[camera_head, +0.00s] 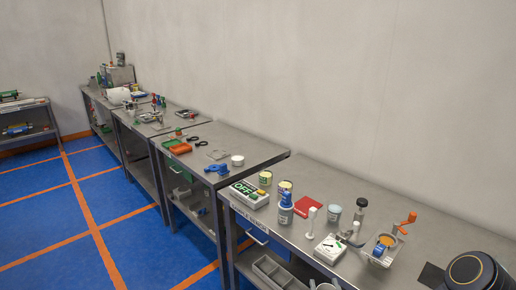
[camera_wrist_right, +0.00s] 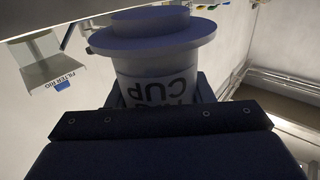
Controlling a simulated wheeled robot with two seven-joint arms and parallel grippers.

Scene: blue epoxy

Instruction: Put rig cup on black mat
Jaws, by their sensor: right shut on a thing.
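My right gripper (camera_wrist_right: 160,95) is shut on the rig cup (camera_wrist_right: 158,72) in the right wrist view. The cup is pale, with a wide round flange at the picture's top and upside-down lettering reading "CUP". The gripper's dark body hides the cup's lower part in the picture. In the head view, a dark round part of my right arm fills the lower right corner, and I cannot make out the cup there. A dark flat piece (camera_head: 431,275) lies beside it; I cannot tell if it is the black mat or part of my gripper. My left gripper is out of view.
The near bench holds a green "OFF" box (camera_head: 249,194), a blue-topped bottle (camera_head: 286,208), a red pad (camera_head: 308,207), a white upright piece (camera_head: 312,221) and a tray with an orange crank (camera_head: 385,248). In the wrist view, a holder labelled "FILTER RIG" (camera_wrist_right: 55,72) is at left.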

